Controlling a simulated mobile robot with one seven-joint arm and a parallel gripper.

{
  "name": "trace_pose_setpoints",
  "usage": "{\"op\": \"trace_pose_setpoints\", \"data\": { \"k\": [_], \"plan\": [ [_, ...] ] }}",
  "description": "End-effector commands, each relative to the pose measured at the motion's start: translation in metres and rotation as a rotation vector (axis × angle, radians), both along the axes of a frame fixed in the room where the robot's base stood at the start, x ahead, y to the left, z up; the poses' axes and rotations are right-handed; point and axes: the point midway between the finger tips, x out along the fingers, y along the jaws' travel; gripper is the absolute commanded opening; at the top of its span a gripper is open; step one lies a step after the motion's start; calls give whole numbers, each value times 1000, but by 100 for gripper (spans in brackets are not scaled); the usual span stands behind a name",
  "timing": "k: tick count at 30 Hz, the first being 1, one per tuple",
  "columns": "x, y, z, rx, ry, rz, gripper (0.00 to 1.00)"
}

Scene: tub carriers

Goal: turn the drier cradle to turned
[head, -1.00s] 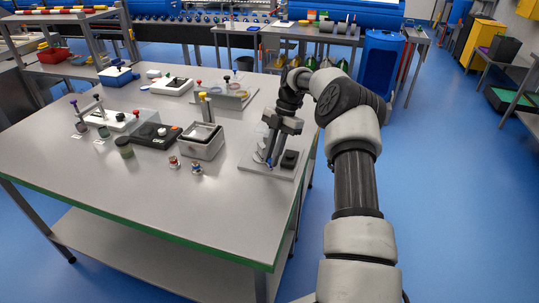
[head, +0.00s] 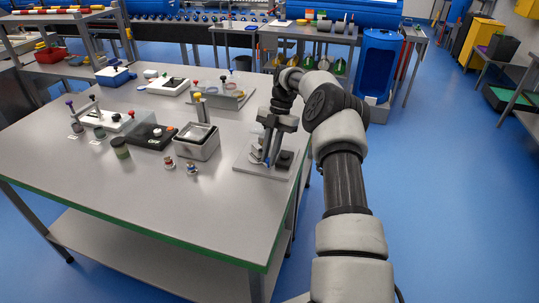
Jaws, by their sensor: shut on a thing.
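The drier cradle (head: 258,154) is a small grey part on a flat grey base plate (head: 243,166) near the right edge of the table. My gripper (head: 268,153) points down over the plate and is shut on the cradle. The fingers and wrist hide much of the cradle, so its exact angle is hard to tell. A small blue detail shows by the fingertips. A dark block (head: 285,159) stands on the plate just right of the fingers.
Left of the plate stands an open metal tub (head: 197,151) with a yellow-topped post behind it. Two small coloured pieces (head: 192,169) lie in front. The table's front is clear.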

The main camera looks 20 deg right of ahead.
Motion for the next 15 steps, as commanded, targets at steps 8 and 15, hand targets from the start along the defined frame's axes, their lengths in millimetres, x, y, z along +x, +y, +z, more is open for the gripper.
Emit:
{"op": "trace_pose_setpoints", "data": {
  "k": [8,15],
  "plan": [
    [0,-1,0,-1,-2,-1,34],
    [1,-1,1,-1,-1,-1,34]
  ]
}}
